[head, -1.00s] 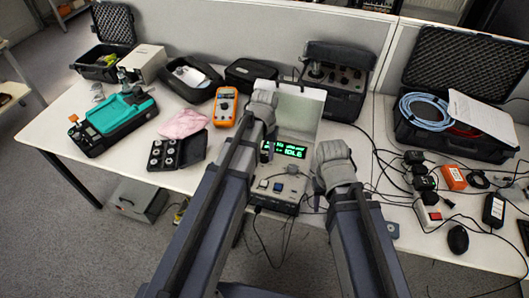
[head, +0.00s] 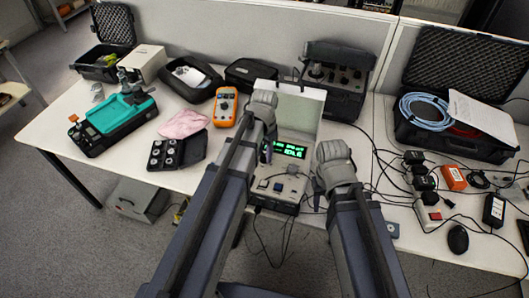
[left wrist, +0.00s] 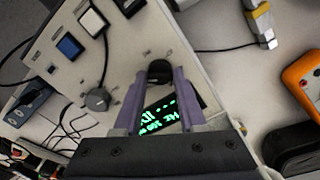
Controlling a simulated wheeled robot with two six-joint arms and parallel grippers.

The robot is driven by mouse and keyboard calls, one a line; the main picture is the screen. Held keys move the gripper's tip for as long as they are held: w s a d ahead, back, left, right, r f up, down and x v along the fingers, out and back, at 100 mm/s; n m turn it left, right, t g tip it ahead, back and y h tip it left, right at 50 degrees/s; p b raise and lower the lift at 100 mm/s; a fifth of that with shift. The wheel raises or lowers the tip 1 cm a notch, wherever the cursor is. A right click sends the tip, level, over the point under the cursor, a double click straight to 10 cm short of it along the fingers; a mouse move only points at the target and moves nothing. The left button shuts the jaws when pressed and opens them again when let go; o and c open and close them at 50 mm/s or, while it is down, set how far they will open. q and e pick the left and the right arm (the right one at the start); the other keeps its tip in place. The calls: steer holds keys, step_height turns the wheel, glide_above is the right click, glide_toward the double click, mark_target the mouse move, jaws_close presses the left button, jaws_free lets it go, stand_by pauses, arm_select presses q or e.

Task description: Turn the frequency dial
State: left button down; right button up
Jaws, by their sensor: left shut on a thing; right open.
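The calibration unit (head: 268,197) is a light box with a raised lid and a green-lit display (head: 289,150). The display also shows in the left wrist view (left wrist: 162,112), partly behind my fingers. My left gripper (head: 266,152) is over the panel's left side. In the left wrist view, its purple fingers (left wrist: 160,74) are shut on a black dial (left wrist: 159,69). A second, grey dial (left wrist: 98,99) stands apart from them; I cannot read which is the frequency dial. My right gripper (head: 316,187) is open beside the unit's right side, its fingers mostly hidden by its wrist.
Blue and black buttons (left wrist: 70,45) sit on the panel. An orange multimeter (head: 225,104) and a black case of weights (head: 174,152) lie to the left. Cables, black adapters (head: 422,175) and an open case (head: 435,143) are to the right.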

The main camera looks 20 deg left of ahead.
mark_target(264, 155)
stand_by(0.4)
arm_select(q)
steer(key=shift+c, duration=2.4)
jaws_free()
step_height(264, 155, up, 8)
steer(key=p, duration=0.8)
steer(key=shift+f, duration=0.1)
steer(key=s+d+n, duration=0.1)
steer(key=s+d, duration=0.4)
steer(key=s, duration=0.2)
steer(key=s+d+n+y, duration=0.1)
steer(key=s+d, duration=0.4)
steer(key=s, duration=0.2)
steer(key=shift+s+n, duration=0.3)
steer(key=shift+n, duration=0.1)
